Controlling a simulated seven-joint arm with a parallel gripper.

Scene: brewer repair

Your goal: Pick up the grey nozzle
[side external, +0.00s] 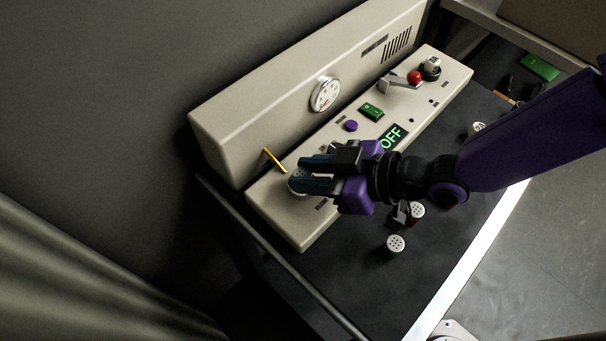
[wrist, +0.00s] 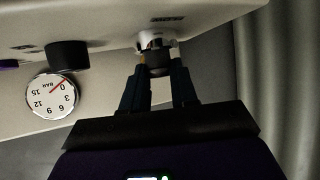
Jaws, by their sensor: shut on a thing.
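The grey nozzle (side external: 298,184) is at the near left end of the cream brewer (side external: 300,236), mostly hidden by my fingers in the side view. My gripper (side external: 300,171) reaches across the brewer's lower ledge and is shut on it. In the wrist view, my gripper (wrist: 158,76) has its two fingers on either side of the nozzle's dark grey part (wrist: 157,62). A whitish part (wrist: 152,40) sits beyond it, against the brewer's cream face. I cannot tell whether the nozzle is still seated on the brewer.
A yellow stick (side external: 273,158) stands close to my fingers. The pressure gauge (side external: 325,94), OFF display (side external: 393,136) and red-knobbed lever (side external: 414,77) are farther along.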

